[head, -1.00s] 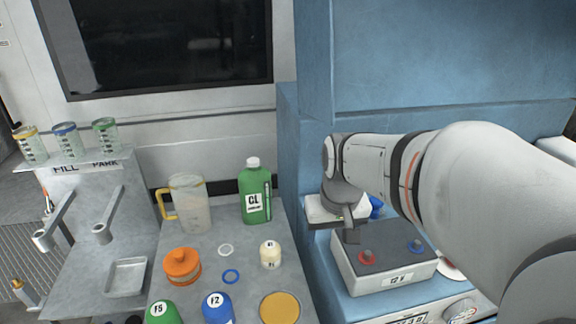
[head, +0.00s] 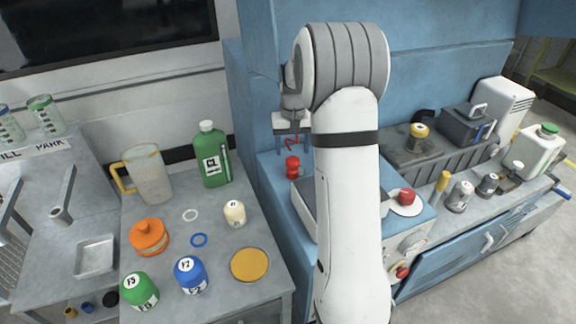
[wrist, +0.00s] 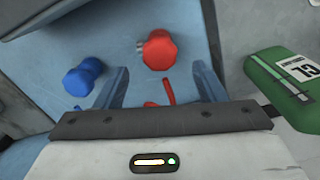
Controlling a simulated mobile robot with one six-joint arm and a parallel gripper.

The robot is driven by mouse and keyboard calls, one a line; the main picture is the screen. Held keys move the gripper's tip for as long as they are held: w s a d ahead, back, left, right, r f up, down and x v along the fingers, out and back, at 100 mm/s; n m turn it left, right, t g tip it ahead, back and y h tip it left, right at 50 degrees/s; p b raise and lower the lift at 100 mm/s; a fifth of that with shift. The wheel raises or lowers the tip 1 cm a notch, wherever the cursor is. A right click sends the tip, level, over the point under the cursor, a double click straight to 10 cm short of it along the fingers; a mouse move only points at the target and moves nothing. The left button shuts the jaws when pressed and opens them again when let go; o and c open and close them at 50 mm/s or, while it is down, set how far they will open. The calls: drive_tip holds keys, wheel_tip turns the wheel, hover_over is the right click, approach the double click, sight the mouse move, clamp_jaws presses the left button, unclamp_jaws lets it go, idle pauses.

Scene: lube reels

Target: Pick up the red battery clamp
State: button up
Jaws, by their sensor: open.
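The red battery clamp (wrist: 158,50) lies on the blue surface and shows at top centre in the wrist view, just beyond my fingertips. In the head view the red clamp (head: 292,166) is just below my gripper (head: 293,148). My gripper (wrist: 160,78) is open, its two blue fingers apart with the clamp roughly centred ahead of them and not gripped. A thin red piece (wrist: 167,90) shows between the fingers. A blue clamp (wrist: 83,77) lies left of the left finger in the wrist view.
The green CL jug (head: 213,155) stands left of my gripper on the grey bench (head: 190,220), near a clear pitcher (head: 147,175). My arm hides most of the grey battery box. A red-topped item (head: 407,196) sits to the right. A blue wall rises behind.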

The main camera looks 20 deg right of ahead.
sight(293, 159)
drive_tip(key=f+p, duration=0.1)
drive_tip(key=f, duration=0.6)
drive_tip(key=shift+s, duration=0.2)
drive_tip(key=shift+c, duration=0.3)
drive_tip(key=c, duration=1)
